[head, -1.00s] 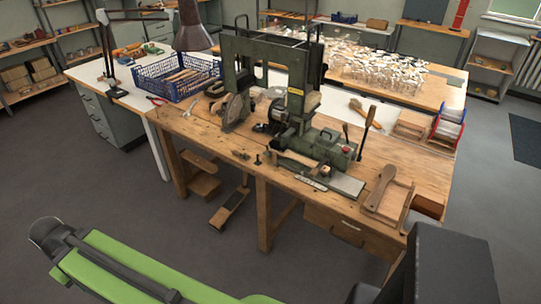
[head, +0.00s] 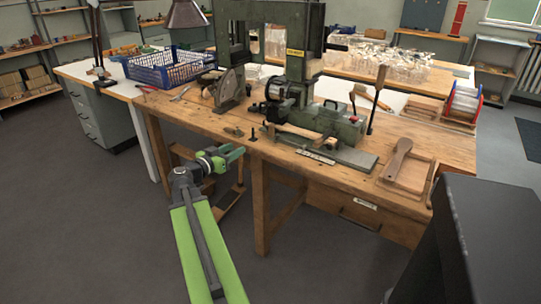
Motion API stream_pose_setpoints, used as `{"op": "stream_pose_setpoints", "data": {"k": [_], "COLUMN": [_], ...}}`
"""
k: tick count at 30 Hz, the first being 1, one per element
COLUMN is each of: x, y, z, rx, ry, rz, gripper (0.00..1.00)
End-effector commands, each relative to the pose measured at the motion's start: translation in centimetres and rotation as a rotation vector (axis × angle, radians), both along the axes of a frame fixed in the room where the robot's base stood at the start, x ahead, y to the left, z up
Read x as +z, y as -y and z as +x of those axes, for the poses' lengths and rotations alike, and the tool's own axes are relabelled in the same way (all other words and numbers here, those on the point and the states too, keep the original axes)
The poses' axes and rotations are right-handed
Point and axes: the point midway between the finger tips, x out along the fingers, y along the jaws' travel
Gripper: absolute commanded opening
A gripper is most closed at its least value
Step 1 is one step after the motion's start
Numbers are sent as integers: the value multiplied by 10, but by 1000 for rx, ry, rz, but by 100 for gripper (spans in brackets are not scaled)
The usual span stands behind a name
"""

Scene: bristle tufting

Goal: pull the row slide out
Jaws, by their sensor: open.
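The green tufting machine (head: 310,70) stands on the wooden workbench (head: 205,118). At its foot, a flat grey-green plate (head: 357,159) sticks out to the right, and it looks like the row slide. I cannot tell how far out it is. A pale wooden brush piece (head: 298,131) lies across the front of the machine's base. My gripper (head: 238,155) is open and empty, at the bench's front edge, left of the machine base and apart from the plate.
A small dark knob (head: 253,134) stands near the bench's front edge, close to my gripper. A wooden paddle (head: 397,158) lies on a wooden tray (head: 416,172) at the right. A blue crate (head: 165,68) is at the left. The floor before the bench is clear.

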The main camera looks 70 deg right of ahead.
Motion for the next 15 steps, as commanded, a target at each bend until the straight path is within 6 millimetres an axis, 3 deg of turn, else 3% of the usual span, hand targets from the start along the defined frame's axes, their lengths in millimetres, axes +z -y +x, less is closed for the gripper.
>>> {"op": "stream_pose_setpoints", "data": {"k": [1,4,11,15], "x": [-10,-2,6,5], "y": [13,24,34,59], "z": [-14,-28,-33,-39], "rx": [-17,-27,-30,-33], "ry": [13,32,36,36], "rz": [-48,-110,-126,-125], "gripper": [42,42,42,42]}}
